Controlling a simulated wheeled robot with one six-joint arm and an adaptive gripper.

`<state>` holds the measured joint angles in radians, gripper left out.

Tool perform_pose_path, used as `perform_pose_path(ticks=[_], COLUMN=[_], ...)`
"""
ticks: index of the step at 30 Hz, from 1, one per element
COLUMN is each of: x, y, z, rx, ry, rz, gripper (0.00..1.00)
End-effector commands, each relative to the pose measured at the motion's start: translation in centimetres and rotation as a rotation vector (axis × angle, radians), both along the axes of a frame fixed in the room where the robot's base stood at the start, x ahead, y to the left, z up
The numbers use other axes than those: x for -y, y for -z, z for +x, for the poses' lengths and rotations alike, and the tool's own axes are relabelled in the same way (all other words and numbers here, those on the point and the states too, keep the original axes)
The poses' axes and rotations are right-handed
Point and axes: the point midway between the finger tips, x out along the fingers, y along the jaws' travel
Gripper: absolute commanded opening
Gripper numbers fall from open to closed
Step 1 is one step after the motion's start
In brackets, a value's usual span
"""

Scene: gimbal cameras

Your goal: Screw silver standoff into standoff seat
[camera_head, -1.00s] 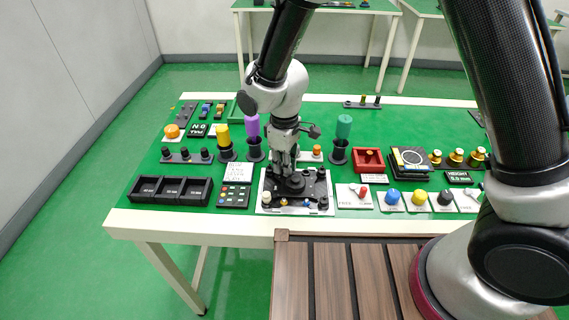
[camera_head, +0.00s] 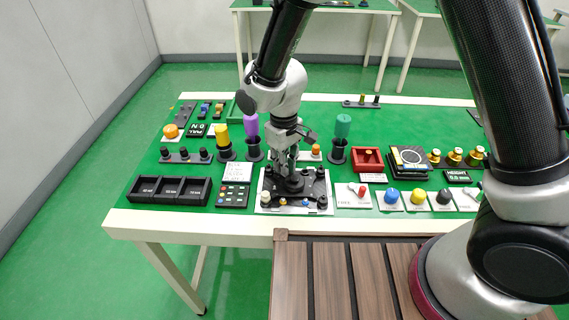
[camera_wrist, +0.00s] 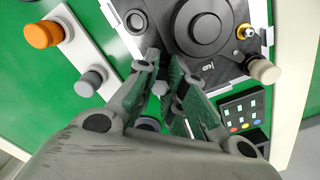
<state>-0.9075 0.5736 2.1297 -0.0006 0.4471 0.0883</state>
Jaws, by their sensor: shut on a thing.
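My gripper (camera_wrist: 164,82) points down over the black fixture plate (camera_wrist: 228,68), beside its large round black knob (camera_wrist: 201,27). Its fingers are close together on a small silver piece, the silver standoff (camera_wrist: 159,88), mostly hidden between the pads. In the head view my gripper (camera_head: 287,172) stands at the back part of the fixture, which sits on a white base (camera_head: 263,207). The standoff seat cannot be made out, and I cannot tell whether the standoff touches it. A gold fitting (camera_wrist: 245,32) and a beige knob (camera_wrist: 263,71) sit on the plate.
A black three-compartment bin (camera_head: 170,190) and a button panel (camera_head: 234,196) stand left of the fixture. Switch and knob panels (camera_head: 352,196) stand close on its right. Cylinders in black holders, purple (camera_head: 251,129) and green (camera_head: 342,127), rise behind. The wooden front surface (camera_head: 330,280) is clear.

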Motion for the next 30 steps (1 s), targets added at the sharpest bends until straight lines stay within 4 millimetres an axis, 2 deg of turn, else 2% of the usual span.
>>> perform_pose_path(ticks=[1,26,27,30], x=[-0.65,-0.51,-0.51,-0.51], y=[-0.23,-0.22,-0.22,-0.21], z=[0.46,0.38,0.38,0.37], rx=[0.014,0.015,0.015,0.015], ry=[0.029,0.048,0.048,0.049], rz=[0.016,0.017,0.017,0.017], gripper=[0.0,0.0,0.12,0.31])
